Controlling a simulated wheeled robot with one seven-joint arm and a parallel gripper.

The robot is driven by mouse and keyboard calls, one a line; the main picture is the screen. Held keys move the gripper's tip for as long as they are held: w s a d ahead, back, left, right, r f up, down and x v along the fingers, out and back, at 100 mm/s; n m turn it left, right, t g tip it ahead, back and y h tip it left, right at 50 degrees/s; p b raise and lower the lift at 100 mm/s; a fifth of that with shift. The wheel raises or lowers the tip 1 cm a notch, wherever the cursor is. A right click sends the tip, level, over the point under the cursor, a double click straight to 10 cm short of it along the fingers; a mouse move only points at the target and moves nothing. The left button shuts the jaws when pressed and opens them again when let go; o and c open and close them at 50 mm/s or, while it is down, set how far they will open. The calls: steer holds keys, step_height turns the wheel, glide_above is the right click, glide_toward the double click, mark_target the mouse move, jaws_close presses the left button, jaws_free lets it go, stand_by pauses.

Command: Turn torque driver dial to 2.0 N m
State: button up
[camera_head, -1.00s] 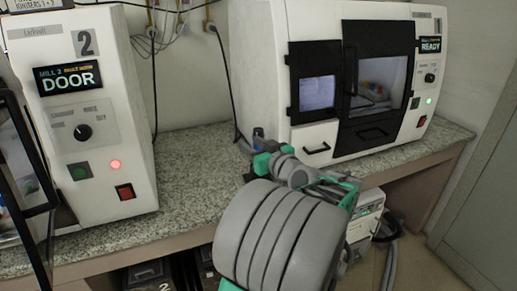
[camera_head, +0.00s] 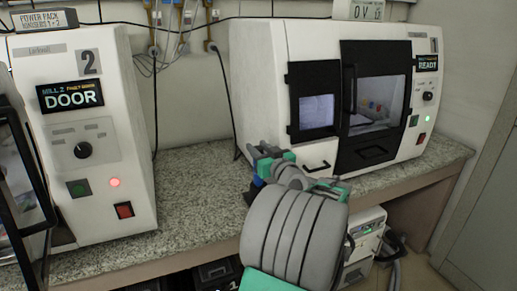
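No torque driver or torque dial can be made out in the head view. My gripper (camera_head: 257,150) is at the far end of my grey and green arm, above the granite counter in front of the right-hand mill. It is small and partly hidden by my own arm, so I cannot tell whether its fingers are open or shut. Nothing can be seen clearly between them.
Mill 2 (camera_head: 105,190), reading DOOR with a red light, stands at left. Another mill (camera_head: 265,70), reading READY with a green light, stands at right. Free granite counter (camera_head: 195,190) lies between them. Cables hang on the wall. A white unit (camera_head: 365,235) sits under the counter.

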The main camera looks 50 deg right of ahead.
jaws_close()
